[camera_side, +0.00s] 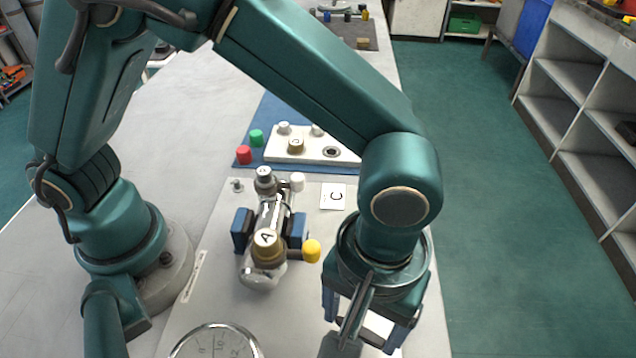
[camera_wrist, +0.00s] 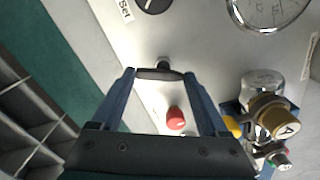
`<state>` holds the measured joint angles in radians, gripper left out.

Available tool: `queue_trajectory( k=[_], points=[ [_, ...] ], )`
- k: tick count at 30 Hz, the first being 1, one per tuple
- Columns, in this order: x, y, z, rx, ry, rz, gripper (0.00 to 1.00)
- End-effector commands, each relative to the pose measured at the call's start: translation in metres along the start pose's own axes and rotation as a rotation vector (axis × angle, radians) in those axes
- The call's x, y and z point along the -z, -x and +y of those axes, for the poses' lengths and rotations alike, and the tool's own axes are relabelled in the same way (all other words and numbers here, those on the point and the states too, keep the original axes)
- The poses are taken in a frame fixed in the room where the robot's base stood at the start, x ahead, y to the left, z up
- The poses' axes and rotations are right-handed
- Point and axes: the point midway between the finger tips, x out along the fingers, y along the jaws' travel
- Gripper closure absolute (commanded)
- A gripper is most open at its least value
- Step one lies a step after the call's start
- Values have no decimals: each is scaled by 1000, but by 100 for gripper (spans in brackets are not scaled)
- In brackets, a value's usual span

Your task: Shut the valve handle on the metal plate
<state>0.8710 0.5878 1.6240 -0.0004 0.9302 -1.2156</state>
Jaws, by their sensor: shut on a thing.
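The valve handle (camera_wrist: 160,74) is a dark bar on a short metal stem, seen in the wrist view between my fingertips. It lies crosswise, about level in that picture. My gripper (camera_wrist: 160,76) is shut on it, with one blue finger at each end of the bar. In the side view my gripper (camera_side: 362,330) points down over the right front part of the light grey metal plate (camera_side: 212,285). There my wrist and fingers hide most of the handle. The plate also fills much of the wrist view (camera_wrist: 212,45).
A valve assembly with a brass cap marked A (camera_side: 267,246) and a yellow cap (camera_side: 312,250) stands left of my gripper. A round gauge (camera_side: 215,345) is at the front. A red knob (camera_wrist: 175,117) shows between my fingers. A white card marked C (camera_side: 333,197) lies behind.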

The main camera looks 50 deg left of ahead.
Motion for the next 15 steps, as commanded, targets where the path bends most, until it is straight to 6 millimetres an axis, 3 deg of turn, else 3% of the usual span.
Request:
queue_trajectory(
  k=[15],
  points=[
    [-2,0,0,-2,-492,2,78]
  ],
)
